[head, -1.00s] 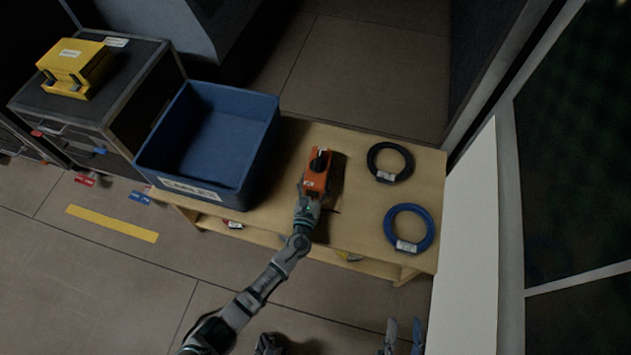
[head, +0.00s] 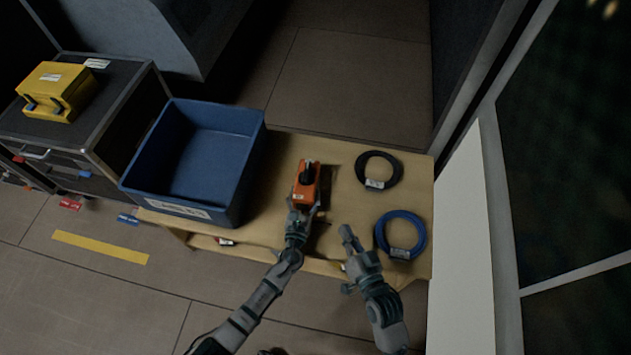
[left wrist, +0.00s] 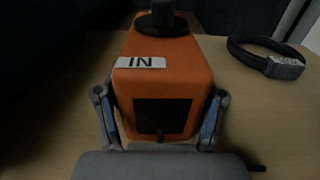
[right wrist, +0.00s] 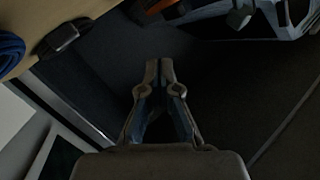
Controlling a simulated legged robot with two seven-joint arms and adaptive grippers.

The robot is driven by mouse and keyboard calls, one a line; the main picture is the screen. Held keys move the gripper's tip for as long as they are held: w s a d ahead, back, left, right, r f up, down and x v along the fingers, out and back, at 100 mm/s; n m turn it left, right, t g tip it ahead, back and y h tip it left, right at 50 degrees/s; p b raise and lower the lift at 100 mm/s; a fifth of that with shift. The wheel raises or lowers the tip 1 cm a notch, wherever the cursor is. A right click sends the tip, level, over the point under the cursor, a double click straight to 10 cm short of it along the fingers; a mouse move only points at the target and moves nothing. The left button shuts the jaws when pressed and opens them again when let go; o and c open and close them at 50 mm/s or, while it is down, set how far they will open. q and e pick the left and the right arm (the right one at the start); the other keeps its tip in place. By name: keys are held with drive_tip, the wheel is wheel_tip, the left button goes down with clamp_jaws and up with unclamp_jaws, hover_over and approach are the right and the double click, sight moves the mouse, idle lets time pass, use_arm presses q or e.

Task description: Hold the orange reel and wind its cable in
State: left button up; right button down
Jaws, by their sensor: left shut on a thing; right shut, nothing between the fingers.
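The orange reel (head: 307,183) stands on the wooden table, with a black knob on its top. In the left wrist view the reel (left wrist: 165,70) carries a white label reading "IN" and a dark square on its near face. My left gripper (head: 300,208) is shut on the reel, one finger on each side. My right gripper (head: 346,232) is shut and empty, at the table's front part between the reel and the blue coil. In the right wrist view its fingertips (right wrist: 158,65) are together. No reel cable can be clearly made out.
A blue bin (head: 225,170) stands left of the reel. A black cable coil (head: 398,168) and a blue cable coil (head: 424,232) lie at the table's right. A yellow case (head: 58,88) sits on a black chest at far left.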

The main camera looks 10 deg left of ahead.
sight(309, 182)
drive_tip(key=w+a+r+n+g+h, duration=0.1)
drive_tip(key=w+a+r+g+h, duration=0.15)
drive_tip(key=w+r+g, duration=0.6)
drive_tip(key=shift+g, duration=0.45)
drive_tip(key=x, duration=0.8)
drive_tip(key=w+a+r+x, duration=0.1)
drive_tip(key=x, duration=0.4)
drive_tip(key=shift+r, duration=0.1)
drive_tip(key=shift+a, duration=0.65)
